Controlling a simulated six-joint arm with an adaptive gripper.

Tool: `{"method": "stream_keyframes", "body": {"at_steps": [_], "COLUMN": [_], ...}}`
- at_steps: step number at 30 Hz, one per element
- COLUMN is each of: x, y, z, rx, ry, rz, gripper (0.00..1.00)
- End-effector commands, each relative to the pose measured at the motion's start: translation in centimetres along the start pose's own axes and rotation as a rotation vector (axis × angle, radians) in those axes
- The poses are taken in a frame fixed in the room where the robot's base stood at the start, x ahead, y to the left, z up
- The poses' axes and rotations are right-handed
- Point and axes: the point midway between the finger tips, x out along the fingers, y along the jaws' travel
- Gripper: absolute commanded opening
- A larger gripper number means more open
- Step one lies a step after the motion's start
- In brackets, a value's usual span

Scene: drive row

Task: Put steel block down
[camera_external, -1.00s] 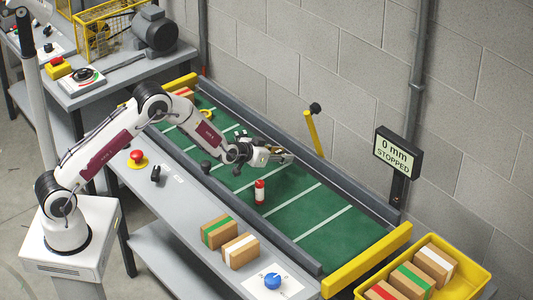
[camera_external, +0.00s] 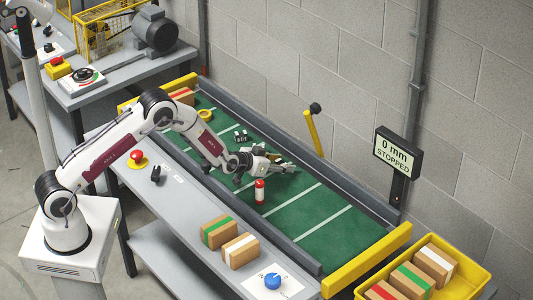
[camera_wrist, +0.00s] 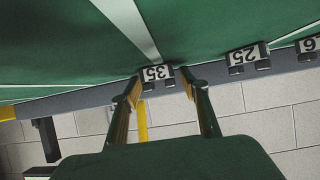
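My gripper (camera_external: 286,165) is low over the green belt, its fingers pointing to the right.
A red-and-white cylinder (camera_external: 259,192) stands on the belt (camera_external: 325,225) just in front of my gripper. The display (camera_external: 397,155) reads 0 mm, STOPPED.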

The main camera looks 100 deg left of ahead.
Motion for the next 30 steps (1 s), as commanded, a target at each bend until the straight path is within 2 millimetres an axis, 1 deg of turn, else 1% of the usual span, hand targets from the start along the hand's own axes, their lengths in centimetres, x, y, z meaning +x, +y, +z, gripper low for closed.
{"method": "stream_keyframes", "body": {"at_steps": [11,16,20,28,30], "x": [0.0,-0.4,-1.0,-3.2,-3.6], "y": [0.0,0.0,0.0,0.0,0.0], "z": [-0.1,-0.3,-0.3,-0.3,-1.2], "rx": [0.000,0.000,0.000,0.000,-0.001], "ry": [0.000,0.000,-0.001,0.000,0.003], "rz": [0.000,0.000,0.000,0.000,0.000], "gripper": [0.46,0.46,0.46,0.46,0.46]}}
